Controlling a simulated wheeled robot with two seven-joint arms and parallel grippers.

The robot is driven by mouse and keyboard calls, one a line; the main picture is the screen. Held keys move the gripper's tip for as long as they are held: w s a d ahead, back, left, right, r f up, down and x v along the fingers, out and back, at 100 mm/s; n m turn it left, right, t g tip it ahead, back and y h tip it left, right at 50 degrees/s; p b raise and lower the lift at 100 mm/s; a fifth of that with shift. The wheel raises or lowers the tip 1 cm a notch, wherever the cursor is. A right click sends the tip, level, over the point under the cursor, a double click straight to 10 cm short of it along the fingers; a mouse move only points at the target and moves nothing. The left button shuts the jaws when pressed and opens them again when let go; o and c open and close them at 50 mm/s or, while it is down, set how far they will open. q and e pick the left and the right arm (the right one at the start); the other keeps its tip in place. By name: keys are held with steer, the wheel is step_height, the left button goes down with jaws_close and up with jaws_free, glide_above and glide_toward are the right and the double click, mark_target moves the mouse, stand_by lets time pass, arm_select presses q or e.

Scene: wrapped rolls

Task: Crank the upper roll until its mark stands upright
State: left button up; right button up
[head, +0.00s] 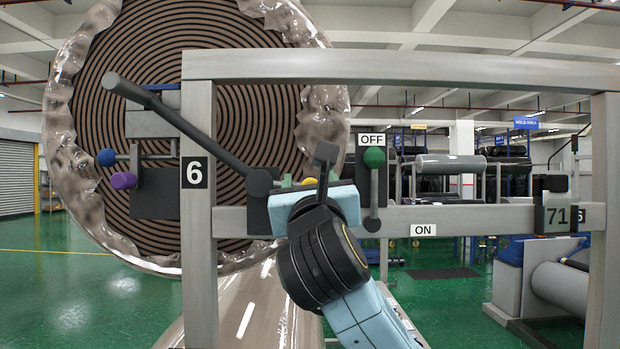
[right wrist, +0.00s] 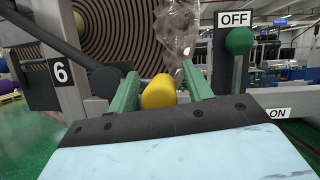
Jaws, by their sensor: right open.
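The large upper roll (head: 150,60) shows its spiral brown-and-black end face, with crinkled clear wrap around the rim. I can make out no mark on it; the frame hides part of the face. A long dark lever (head: 180,125) slopes from upper left down to a dark pivot on the frame. A yellow knob (head: 309,181) sits by my right gripper (head: 306,184). In the right wrist view the yellow knob (right wrist: 159,92) stands between the two green fingers of my open right gripper (right wrist: 161,88), with gaps beside it. My left gripper is out of view.
A grey frame (head: 400,68) with a "6" plate stands in front of the roll. A green-knobbed lever (head: 374,158) stands beside OFF and ON labels. Blue (head: 106,157) and purple (head: 123,180) knobs are at left. Another wrapped roll (head: 240,310) lies below.

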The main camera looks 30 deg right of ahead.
jaws_close()
stand_by(0.3)
steer(key=shift+s+d+r, duration=0.1)
steer(key=shift+s+r, duration=0.05)
steer(key=shift+r, duration=0.45)
steer(key=shift+c, duration=1.3)
jaws_free()
steer(key=shift+o, duration=1.3)
steer(key=shift+f, duration=0.15)
